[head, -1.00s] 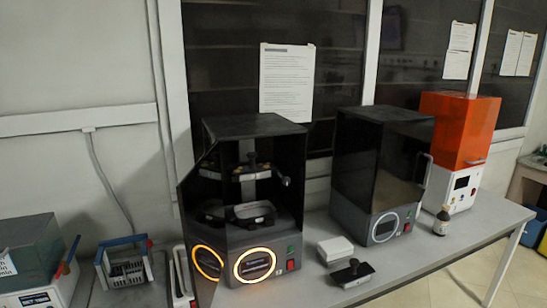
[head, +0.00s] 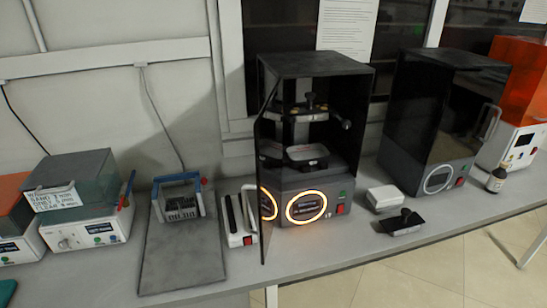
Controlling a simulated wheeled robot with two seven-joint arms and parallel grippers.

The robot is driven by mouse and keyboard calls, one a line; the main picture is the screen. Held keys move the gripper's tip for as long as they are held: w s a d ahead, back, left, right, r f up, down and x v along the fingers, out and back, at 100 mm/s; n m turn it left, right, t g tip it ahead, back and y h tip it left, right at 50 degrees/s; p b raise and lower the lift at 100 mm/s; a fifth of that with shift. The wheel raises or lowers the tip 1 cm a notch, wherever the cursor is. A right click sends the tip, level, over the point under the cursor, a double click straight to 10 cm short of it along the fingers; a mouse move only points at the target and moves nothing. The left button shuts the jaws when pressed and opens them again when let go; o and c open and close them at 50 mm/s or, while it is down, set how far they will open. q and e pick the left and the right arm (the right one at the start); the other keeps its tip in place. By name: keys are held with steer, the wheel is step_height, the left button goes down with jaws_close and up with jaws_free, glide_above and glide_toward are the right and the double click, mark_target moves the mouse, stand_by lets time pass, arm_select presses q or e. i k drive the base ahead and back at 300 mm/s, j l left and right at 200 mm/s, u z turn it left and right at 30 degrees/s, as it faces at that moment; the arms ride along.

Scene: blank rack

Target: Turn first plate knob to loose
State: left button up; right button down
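A black machine (head: 345,175) with an open front stands mid-table, its door swung out to the left. A plate assembly (head: 302,115) hangs inside its upper part, with a small dark knob (head: 311,98) on top. Another knob (head: 346,124) on a short lever sticks out at the right. The frames do not show which knob is the first plate knob, or whether any is loose. Neither of my grippers is in view.
A tray (head: 306,153) sits below the hanging plate. A white box (head: 384,198), a closed dark machine (head: 440,130) and a brown bottle (head: 496,180) are to the right. A blue-handled rack (head: 180,200) on a grey mat (head: 180,262) and a white device (head: 238,222) are to the left.

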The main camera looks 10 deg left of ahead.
mark_target(346, 124)
steer(key=j+z, duration=0.3)
steer(key=j, duration=0.55)
steer(key=j+z, duration=0.3)
steer(key=j, duration=0.55)
